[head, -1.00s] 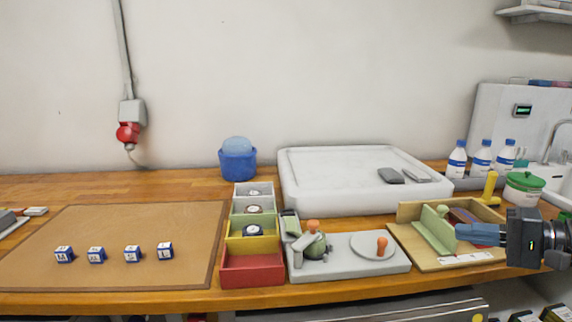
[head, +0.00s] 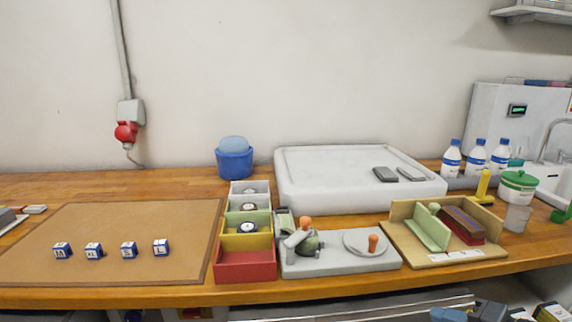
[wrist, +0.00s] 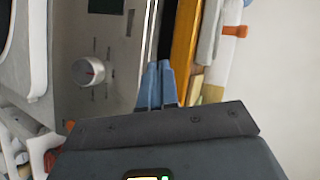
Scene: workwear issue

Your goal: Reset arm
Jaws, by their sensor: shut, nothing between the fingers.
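My gripper (head: 436,313) shows at the bottom right edge of the head view, low in front of the bench's front edge. Only its blue fingers and part of its dark body are inside the picture. In the wrist view the two blue fingers (wrist: 159,70) lie side by side, closed with nothing between them. Behind them is a grey appliance panel (wrist: 115,60) with a round knob (wrist: 89,72) and a dark display.
The wooden bench (head: 120,297) holds a brown mat (head: 100,225) with several labelled cubes, coloured bins (head: 246,272), a grey fixture plate (head: 340,265) and a wooden tray (head: 450,260) with a brown brush-like block. Bottles (head: 475,158) stand at the back right.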

